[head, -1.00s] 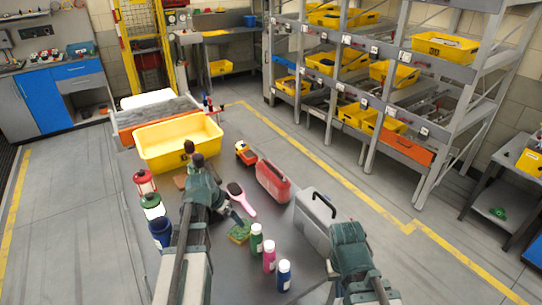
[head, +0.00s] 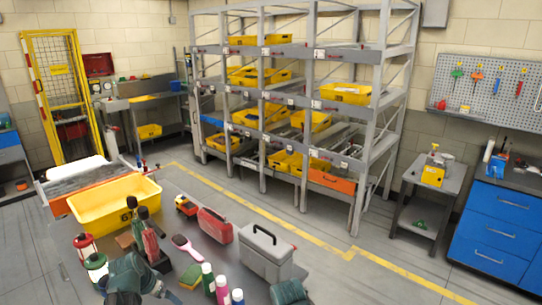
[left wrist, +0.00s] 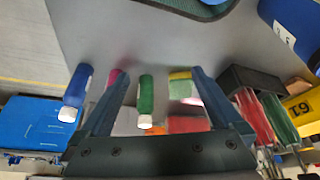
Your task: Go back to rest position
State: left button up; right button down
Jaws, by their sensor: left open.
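My left gripper (left wrist: 160,76) is open and empty. Its two fingers show apart in the left wrist view, with a green bottle (left wrist: 146,96) seen beyond the gap. In the head view my left gripper (head: 168,292) is at the bottom, low left, beside the yellow-green sponge (head: 191,276). My right arm shows only as a dark link at the bottom edge of the head view; its fingers are out of sight.
The dark table holds a yellow bin (head: 115,206), red lantern (head: 86,247), toy truck (head: 186,206), red case (head: 214,225), pink brush (head: 187,247), grey toolbox (head: 264,258) and several bottles. Shelving (head: 300,100) stands behind. Open floor lies right of the table.

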pick_arm(q)
jog(key=s+d+g+y, duration=0.1)
jog(key=s+d, duration=0.4)
jog(key=d, duration=0.3)
jog(key=s+d+f+g+y, duration=0.1)
jog(key=s+d+g, duration=0.1)
jog(key=s+d, duration=0.3)
jog(key=s+d+g, duration=0.1)
jog(key=s+d, duration=0.4)
jog(key=d, duration=0.8)
jog(key=shift+s+f+g+y, duration=0.15)
jog(key=shift+f+g+y, duration=0.1)
jog(key=shift+g+y, duration=0.15)
jog(key=shift+d, duration=0.1)
